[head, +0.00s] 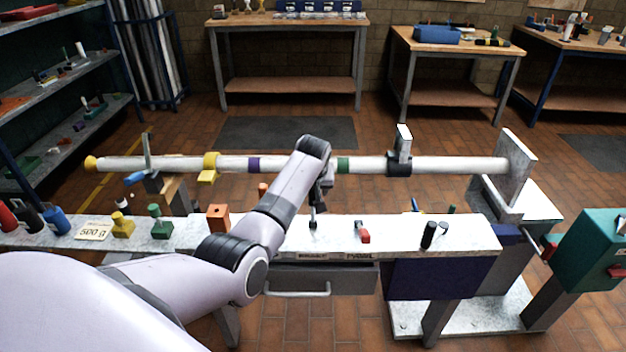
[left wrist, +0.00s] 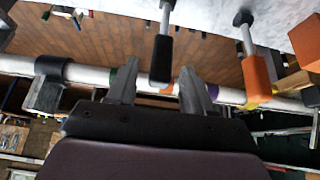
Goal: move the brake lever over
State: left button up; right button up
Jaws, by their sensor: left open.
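My left gripper (head: 325,190) hangs over the bench's far edge near the mast, partly hidden by its own arm. In the left wrist view its two fingers (left wrist: 158,88) are apart with nothing held. A black-handled lever (left wrist: 162,57) on a thin metal stem lies ahead of them, its handle end showing between them. It also stands at the bench edge in the head view (head: 313,218). An orange-handled lever (left wrist: 257,75) is beside it, to the right in the wrist view. My right gripper is out of view.
The white mast (head: 440,164) runs behind the bench (head: 285,240), with coloured bands and a black collar (head: 400,165). An orange block (head: 218,217), a small red part (head: 363,234) and a black cylinder (head: 429,235) sit on the bench. A teal box (head: 585,250) stands at right.

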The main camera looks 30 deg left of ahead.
pick_arm(q)
jog(key=shift+v, duration=1.85)
